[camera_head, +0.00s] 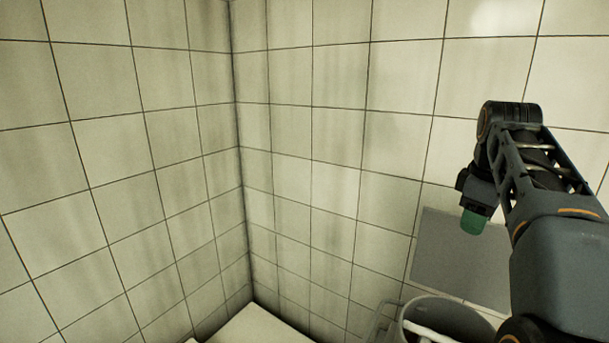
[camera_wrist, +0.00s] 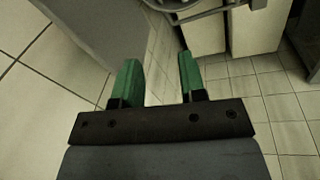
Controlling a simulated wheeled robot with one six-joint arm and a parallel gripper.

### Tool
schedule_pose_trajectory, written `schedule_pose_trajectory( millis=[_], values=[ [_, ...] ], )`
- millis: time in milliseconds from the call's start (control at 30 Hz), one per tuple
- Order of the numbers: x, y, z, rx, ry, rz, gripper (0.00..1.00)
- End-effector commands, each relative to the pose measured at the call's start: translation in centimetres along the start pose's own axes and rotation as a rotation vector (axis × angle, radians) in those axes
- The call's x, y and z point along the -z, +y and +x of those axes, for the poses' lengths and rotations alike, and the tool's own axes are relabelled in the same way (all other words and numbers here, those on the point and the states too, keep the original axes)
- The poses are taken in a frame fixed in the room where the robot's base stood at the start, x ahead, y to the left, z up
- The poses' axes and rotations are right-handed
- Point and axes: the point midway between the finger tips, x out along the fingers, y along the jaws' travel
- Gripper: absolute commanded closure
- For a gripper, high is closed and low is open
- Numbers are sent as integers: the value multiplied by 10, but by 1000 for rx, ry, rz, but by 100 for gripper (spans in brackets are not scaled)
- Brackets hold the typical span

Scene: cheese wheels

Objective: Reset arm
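My arm reaches in from the right side of the head view, with my gripper (camera_head: 473,222) hanging at its end in front of the tiled wall. In the wrist view my gripper (camera_wrist: 158,80) shows two green fingers that stand apart with a clear gap. Nothing is between them; tiled floor shows through the gap. No cheese wheel is in either view.
A grey panel (camera_head: 450,262) is on the right wall behind my gripper. A round grey container (camera_head: 462,318) with a white object stands at the bottom right. A pale surface (camera_head: 262,326) sits in the tiled corner. The wrist view shows pale cabinets (camera_wrist: 255,30) and free floor (camera_wrist: 285,115).

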Motion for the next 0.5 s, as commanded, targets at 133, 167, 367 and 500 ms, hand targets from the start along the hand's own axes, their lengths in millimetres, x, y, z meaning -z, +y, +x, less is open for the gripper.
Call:
schedule_pose_trajectory(
  millis=[133,167,367,500],
  values=[
    [16,-43,26,-35,42,135,62],
    [18,-52,32,-41,52,163,62],
    [24,-114,78,-64,126,361,62],
    [21,-155,114,-65,181,488,62]
  ],
)
